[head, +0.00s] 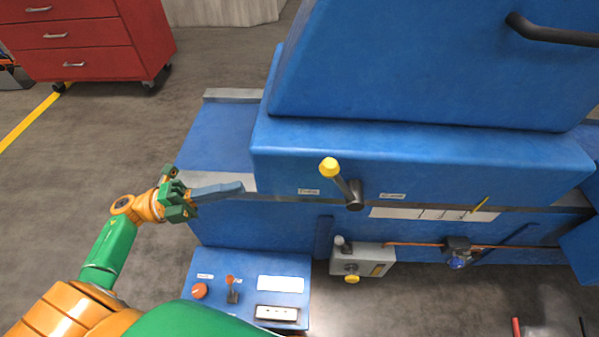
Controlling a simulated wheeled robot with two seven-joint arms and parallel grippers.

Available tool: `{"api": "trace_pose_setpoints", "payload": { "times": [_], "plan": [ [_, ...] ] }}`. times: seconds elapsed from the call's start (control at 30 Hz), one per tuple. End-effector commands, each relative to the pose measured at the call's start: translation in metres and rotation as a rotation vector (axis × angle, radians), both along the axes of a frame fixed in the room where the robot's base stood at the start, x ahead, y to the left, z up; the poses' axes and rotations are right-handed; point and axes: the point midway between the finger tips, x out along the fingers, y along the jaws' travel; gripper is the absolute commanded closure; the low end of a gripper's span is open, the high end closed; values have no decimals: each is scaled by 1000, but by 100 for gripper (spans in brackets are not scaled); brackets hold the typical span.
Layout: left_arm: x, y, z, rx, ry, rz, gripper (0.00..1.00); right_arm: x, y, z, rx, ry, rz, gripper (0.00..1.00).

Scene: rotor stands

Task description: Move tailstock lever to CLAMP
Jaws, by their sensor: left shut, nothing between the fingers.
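The tailstock lever (344,182) is on the front face of the blue machine. Its yellow knob (329,167) points up and to the left from a dark round hub. One small label (308,192) is left of the hub and another (392,196) is right of it; both are too small to read surely. My left gripper (228,189) is shut and empty, its grey-blue fingers pointing right toward the lever. It is left of the knob, apart from it and touching nothing that I can make out. My right gripper is not in view.
A blue control panel (213,312) with a red button and a small switch lies below my left gripper. A grey box (362,260) with a yellow knob is below the lever. A dark handle (550,33) juts out at upper right. A red drawer cabinet (80,45) stands far left.

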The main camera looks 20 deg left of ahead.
Motion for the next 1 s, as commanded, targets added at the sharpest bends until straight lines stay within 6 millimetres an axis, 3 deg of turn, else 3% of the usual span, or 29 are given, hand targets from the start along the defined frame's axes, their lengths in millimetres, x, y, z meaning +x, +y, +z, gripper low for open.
{"api": "trace_pose_setpoints", "payload": {
  "times": [0.17,0.7,1.0],
  "plan": [
    [8,-15,6,-4,0,-1,100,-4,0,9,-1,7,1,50],
    [57,-110,27,-6,1,1,100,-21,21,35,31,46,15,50],
    [63,-122,27,-2,2,2,100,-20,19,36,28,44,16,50]
  ]
}}
